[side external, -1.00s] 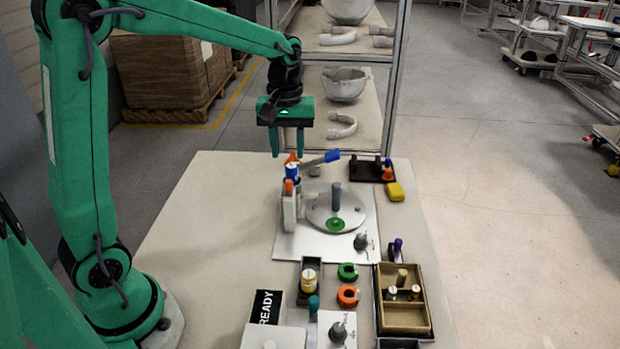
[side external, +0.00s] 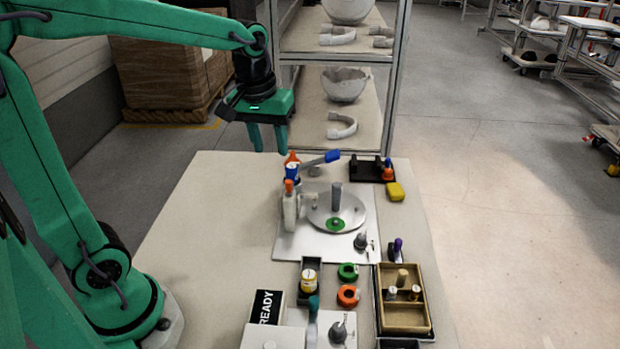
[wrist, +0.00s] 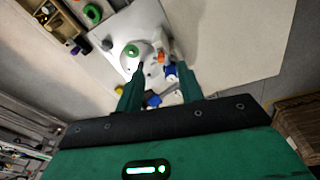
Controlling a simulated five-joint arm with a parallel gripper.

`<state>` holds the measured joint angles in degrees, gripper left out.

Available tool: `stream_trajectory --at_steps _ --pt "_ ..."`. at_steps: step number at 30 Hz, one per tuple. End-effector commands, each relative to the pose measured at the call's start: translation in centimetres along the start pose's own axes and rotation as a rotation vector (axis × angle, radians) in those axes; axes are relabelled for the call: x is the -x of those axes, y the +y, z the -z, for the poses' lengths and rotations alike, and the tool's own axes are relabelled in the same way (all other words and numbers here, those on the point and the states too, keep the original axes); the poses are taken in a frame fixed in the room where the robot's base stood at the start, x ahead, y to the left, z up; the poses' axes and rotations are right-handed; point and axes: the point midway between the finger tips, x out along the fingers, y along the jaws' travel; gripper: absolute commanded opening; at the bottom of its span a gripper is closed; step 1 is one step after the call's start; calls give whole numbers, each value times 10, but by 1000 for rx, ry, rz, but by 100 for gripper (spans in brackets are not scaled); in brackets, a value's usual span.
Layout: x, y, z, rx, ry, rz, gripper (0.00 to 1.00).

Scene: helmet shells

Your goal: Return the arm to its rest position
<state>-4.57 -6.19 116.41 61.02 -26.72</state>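My gripper (side external: 269,138) hangs above the far left part of the work table (side external: 190,215), left of the round-plate fixture (side external: 348,210). Its two green fingers are apart, with nothing between them in the side view. In the wrist view my gripper (wrist: 160,80) also shows its fingers spread, with the fixture and the orange and blue parts seen below and beyond them. The green arm is bent at the elbow and reaches over the table from the left.
A shelf with helmet shells (side external: 343,85) stands behind. The table's left side is clear.

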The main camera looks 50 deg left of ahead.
Motion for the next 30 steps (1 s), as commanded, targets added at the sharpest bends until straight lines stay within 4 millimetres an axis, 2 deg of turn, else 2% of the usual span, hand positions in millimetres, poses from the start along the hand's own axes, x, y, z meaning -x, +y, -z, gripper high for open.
stream_trajectory --at_steps 9,18,24,30 --pt "24 -14 -49 -205 120 -55 37" --pt "31 -29 -92 -394 237 -90 37" --pt "29 -37 -112 -493 300 -101 37" --pt "27 -40 -120 -536 327 -104 37"
